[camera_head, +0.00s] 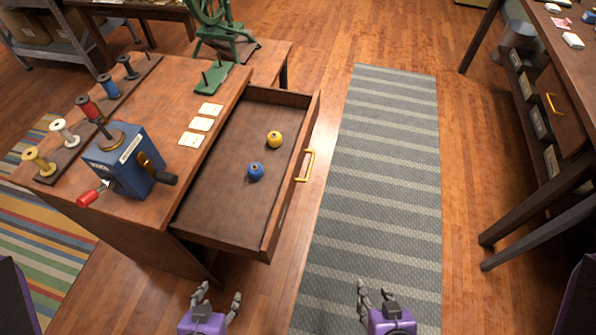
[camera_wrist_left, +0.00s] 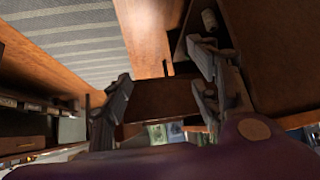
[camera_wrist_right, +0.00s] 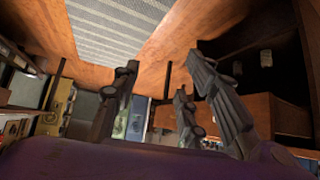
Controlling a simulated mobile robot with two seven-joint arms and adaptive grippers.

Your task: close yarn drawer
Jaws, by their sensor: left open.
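The wooden drawer (camera_head: 228,205) is pulled out from the right side of the wooden table (camera_head: 150,85). A blue yarn ball (camera_head: 255,171) and a yellow yarn ball (camera_head: 274,139) lie inside it. A brass handle (camera_head: 305,165) is on its right-hand front panel. My left gripper (camera_head: 219,292) is open and empty, below the drawer's near end in the head view; its fingers also show apart in the left wrist view (camera_wrist_left: 162,95). My right gripper (camera_head: 374,289) is open and empty over the grey striped rug, to the right of the drawer and apart from it.
A blue winder box (camera_head: 122,160), several thread spools and three small cards (camera_head: 201,124) are on the table. A green spinning wheel (camera_head: 222,30) stands behind. The striped rug (camera_head: 385,150) beside the drawer is clear. Another table with a drawer (camera_head: 560,110) stands at right.

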